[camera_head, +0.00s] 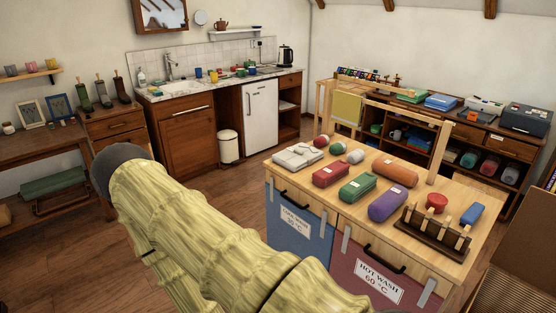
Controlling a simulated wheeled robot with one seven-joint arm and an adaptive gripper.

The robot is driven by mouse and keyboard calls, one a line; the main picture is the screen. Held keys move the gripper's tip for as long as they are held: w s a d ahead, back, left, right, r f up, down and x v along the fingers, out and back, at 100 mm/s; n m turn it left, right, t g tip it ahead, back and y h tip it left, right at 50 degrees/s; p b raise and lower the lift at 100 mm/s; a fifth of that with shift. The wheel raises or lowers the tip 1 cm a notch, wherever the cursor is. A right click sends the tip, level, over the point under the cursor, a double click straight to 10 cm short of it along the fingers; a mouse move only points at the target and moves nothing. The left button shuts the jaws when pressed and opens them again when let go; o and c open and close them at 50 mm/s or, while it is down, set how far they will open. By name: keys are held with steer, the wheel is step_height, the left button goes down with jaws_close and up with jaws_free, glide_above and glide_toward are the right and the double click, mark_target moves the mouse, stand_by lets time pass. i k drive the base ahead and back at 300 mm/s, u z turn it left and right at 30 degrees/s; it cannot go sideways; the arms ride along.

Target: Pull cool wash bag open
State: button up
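The cool wash bag (293,238) is a blue front with a white label, set in the left half of the front of a light wooden unit. A dark bar handle (294,199) runs across its upper part. It looks shut, level with the unit's front. My arm's yellowish links cross in front of its lower part and hide it there. The label is small, partly legible as a wash at 30 °C. My gripper does not show in this view.
The red hot wash bag (372,268) with a 60 °C label is on the right. Several rolled cloths and a peg rack (434,236) stand on the wooden top (478,232). A white bin (228,147) stands behind. Open floor (222,187) lies left of the unit.

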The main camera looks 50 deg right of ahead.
mark_target(298, 224)
steer(key=z, duration=0.75)
steer(key=i, duration=1.05)
steer(key=z, duration=0.95)
